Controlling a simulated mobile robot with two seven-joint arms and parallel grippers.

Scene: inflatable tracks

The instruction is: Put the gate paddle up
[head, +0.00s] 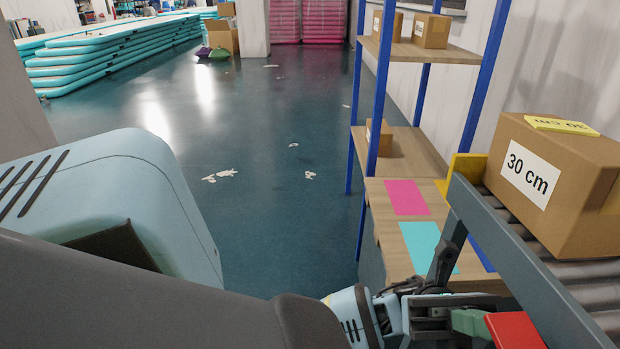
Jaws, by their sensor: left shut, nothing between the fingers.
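A yellow plate (466,167) stands at the far end of the roller conveyor, behind its side rail. A red flat piece (513,330) with a small green block beside it (468,322) lies low at the front right, by the conveyor's near side. I cannot tell for sure which of these is the gate paddle. My left gripper (440,314) is at the bottom, shut and empty, just left of the red piece. I cannot tell whether it touches the green block. My right gripper is not in view.
A cardboard box (560,185) marked 30 cm sits on the conveyor (530,265). A wooden bench with coloured patches (405,197) and a blue-framed shelf (440,55) with small boxes stand beyond. The floor at the centre is open, with some pale scraps.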

